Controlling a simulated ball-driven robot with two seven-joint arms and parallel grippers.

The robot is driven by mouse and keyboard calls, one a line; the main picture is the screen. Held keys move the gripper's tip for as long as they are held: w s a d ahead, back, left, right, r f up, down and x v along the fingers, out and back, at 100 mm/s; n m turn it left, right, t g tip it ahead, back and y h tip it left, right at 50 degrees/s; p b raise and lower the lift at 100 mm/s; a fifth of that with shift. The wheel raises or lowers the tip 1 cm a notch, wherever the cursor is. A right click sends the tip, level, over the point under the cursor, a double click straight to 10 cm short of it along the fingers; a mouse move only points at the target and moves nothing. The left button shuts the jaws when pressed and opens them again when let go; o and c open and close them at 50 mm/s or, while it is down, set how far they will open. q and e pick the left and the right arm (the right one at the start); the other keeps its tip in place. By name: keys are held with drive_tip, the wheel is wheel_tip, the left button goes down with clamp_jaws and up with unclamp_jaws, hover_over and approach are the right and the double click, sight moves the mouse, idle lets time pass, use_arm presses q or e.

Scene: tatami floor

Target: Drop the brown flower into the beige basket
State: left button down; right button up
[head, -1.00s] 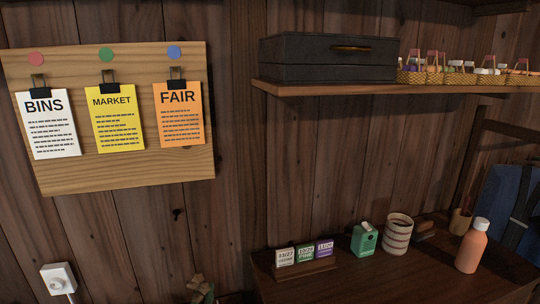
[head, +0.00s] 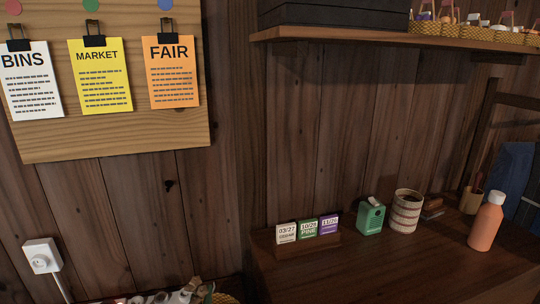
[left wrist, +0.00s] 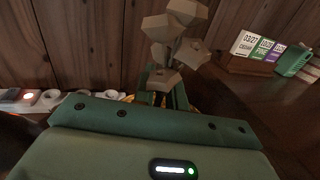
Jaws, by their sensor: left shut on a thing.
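The brown flower (left wrist: 175,45), with several faceted blooms, stands up from between the fingers of my left gripper (left wrist: 160,92) in the left wrist view. The gripper is shut on its stem. In the head view only a little of my left gripper (head: 207,291) and of the flower (head: 192,285) shows at the bottom edge. A yellowish-beige woven rim, likely the basket (head: 227,298), shows just right of them. In the left wrist view, bits of the basket (left wrist: 126,98) show behind the fingers; most of it is hidden. My right gripper is out of view.
A dark wooden desk (head: 390,265) at right holds a block calendar (head: 308,230), a green box (head: 370,217), a striped cup (head: 405,211) and an orange bottle (head: 486,222). A white power strip (left wrist: 30,98) lies left of the gripper. A socket (head: 42,257) is on the wall.

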use_arm(q)
drive_tip(key=c, duration=1.3)
unclamp_jaws()
drive_tip(key=shift+c, duration=0.2)
drive_tip(key=shift+s, duration=0.15)
drive_tip(key=s, duration=1.6)
drive_tip(key=shift+d, duration=0.15)
